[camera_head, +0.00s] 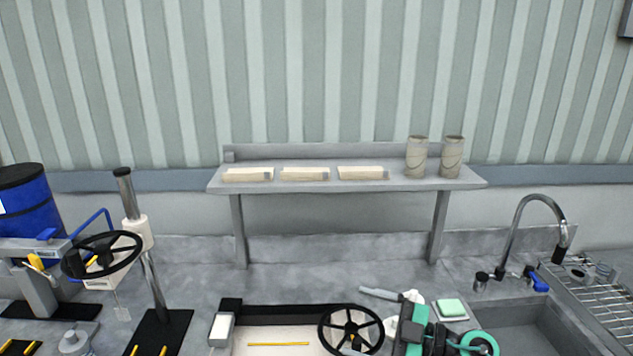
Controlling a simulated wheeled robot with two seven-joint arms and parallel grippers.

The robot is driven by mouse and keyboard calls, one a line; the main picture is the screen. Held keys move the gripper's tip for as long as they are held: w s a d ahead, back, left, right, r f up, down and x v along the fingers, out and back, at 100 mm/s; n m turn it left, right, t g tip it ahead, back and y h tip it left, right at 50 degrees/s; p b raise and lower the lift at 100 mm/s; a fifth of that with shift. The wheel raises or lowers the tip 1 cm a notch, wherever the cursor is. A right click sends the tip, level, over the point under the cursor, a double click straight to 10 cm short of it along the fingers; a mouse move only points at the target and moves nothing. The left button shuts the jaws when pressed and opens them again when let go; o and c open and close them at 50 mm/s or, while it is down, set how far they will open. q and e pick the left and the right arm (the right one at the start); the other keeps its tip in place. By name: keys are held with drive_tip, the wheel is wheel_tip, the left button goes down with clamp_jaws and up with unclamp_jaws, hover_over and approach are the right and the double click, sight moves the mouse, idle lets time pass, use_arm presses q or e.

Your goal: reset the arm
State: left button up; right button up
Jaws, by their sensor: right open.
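My right gripper (402,318) is at the bottom of the head view, right of centre, with black and teal parts of my right arm behind it. It is open. It is low over the counter, between a black spoked handwheel (351,330) and the sink (525,325). Its fingertips are small and partly covered, so I cannot tell whether they touch anything. My left gripper and left arm do not show.
A grey shelf (300,187) with several pale blocks and two tan cylinders (416,158) stands at the back. A green sponge (451,307) and curved faucet (512,225) are near the right gripper. Press-like stands and a blue drum (28,215) are at left.

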drive_tip(key=d+r+m+t+h, duration=0.3)
drive_tip(key=d+m+t+h, duration=0.45)
drive_tip(key=m+t, duration=0.6)
drive_tip(key=s+d+f+m+g+h, duration=0.2)
drive_tip(key=s+d+f+m+h, duration=0.15)
drive_tip(key=f+h, duration=0.3)
drive_tip(key=s+d+f+m+g+h, duration=0.25)
drive_tip(key=d+f+m+h, duration=0.2)
drive_tip(key=f, duration=0.25)
drive_tip(key=s+a+f+n+g+y, duration=0.1)
drive_tip(key=s+f+n+g, duration=0.1)
drive_tip(key=s+f+g, duration=0.65)
drive_tip(key=s+a+f+n+g, duration=0.1)
drive_tip(key=s+f+g, duration=0.35)
drive_tip(key=s, duration=0.75)
wheel_tip(320, 180, down, 32)
drive_tip(key=s, duration=0.1)
drive_tip(key=s+d+f, duration=0.1)
drive_tip(key=s+f, duration=0.8)
drive_tip(key=s+d+f+g, duration=0.1)
drive_tip(key=s+d+f, duration=0.1)
drive_tip(key=s+f, duration=0.7)
drive_tip(key=shift+s+d+n, duration=0.25)
drive_tip(key=shift+s+n, duration=0.1)
drive_tip(key=shift+f, duration=0.1)
